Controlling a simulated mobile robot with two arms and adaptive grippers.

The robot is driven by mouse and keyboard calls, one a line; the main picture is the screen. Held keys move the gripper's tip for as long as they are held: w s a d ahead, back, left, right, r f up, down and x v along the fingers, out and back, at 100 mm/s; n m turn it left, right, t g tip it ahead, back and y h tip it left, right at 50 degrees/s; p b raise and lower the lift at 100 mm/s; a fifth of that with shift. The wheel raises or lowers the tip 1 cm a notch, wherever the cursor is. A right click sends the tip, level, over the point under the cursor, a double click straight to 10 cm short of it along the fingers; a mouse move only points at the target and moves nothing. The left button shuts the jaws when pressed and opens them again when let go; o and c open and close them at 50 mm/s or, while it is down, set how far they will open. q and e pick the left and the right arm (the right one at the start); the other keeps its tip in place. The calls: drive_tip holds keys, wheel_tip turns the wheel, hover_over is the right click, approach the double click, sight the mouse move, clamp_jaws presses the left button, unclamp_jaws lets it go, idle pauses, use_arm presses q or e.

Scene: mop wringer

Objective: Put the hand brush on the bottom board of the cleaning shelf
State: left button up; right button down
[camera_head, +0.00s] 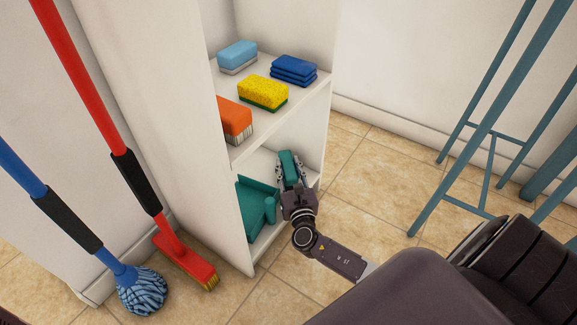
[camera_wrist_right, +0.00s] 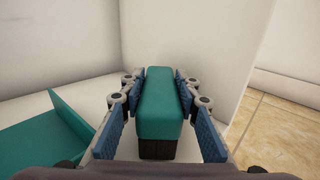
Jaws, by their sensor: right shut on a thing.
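The hand brush (camera_head: 288,163) is a teal block, with dark bristles below it in the right wrist view (camera_wrist_right: 160,105). My right gripper (camera_head: 290,172) is shut on it, one blue-padded finger along each long side. The brush is inside the lower compartment of the white cleaning shelf (camera_head: 178,95), over the right part of the bottom board (camera_head: 262,239). It looks upright, bristles down. I cannot tell whether the bristles touch the board. My left gripper is not in view.
A teal dustpan (camera_head: 258,203) lies on the bottom board, left of the brush. The board above holds sponges, blue cloths (camera_head: 293,70) and an orange brush (camera_head: 235,120). A red broom (camera_head: 185,262) and blue mop (camera_head: 141,290) stand left. A blue-grey ladder (camera_head: 470,125) stands right.

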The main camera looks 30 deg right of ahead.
drive_tip(key=shift+f, duration=0.15)
drive_tip(key=c, duration=1.4)
unclamp_jaws()
drive_tip(key=shift+s, duration=0.1)
drive_tip(key=v, duration=1.1)
drive_tip(key=shift+a+f, duration=0.1)
drive_tip(key=shift+a, duration=0.05)
drive_tip(key=shift+s+a, duration=0.1)
drive_tip(key=shift+s, duration=0.25)
